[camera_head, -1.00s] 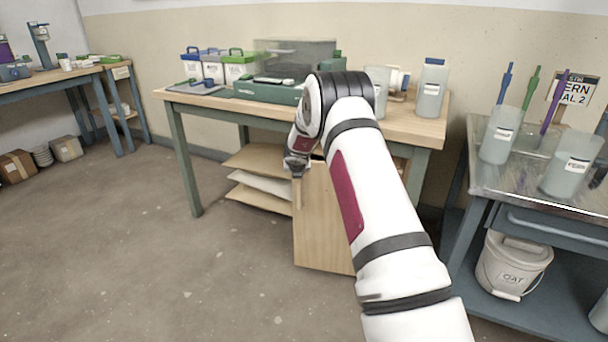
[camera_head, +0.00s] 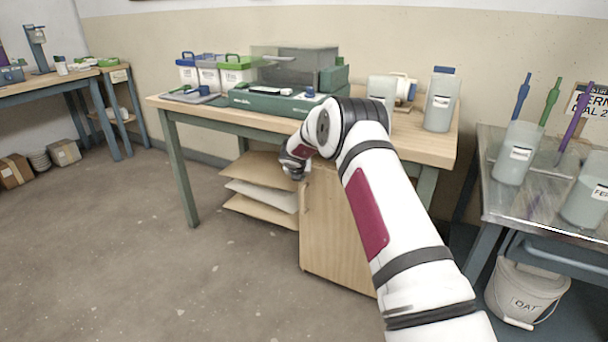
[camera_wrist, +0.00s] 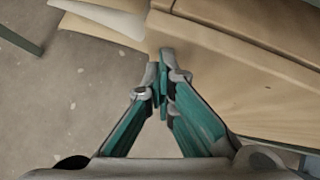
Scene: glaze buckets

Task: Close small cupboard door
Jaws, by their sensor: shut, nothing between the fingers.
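The small cupboard's wooden door (camera_head: 335,235) is under the workbench in the head view, with a slim vertical handle (camera_head: 306,196) near its upper left edge. The door looks flush or nearly flush with the cupboard; my arm covers its right part, so I cannot tell if a gap is left. My gripper (camera_head: 294,172) is at the door's top left corner. In the wrist view my gripper (camera_wrist: 162,68) has its fingertips together, with nothing between them, beside the left end of the wooden panel (camera_wrist: 235,80). I cannot tell whether they touch it.
Shelves with boards (camera_head: 262,190) are left of the cupboard. The workbench (camera_head: 225,114) overhead carries bins, a green machine and bottles. A metal cart (camera_head: 530,210) with a white bucket (camera_head: 525,292) stands at right. The floor (camera_head: 130,250) at left is clear.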

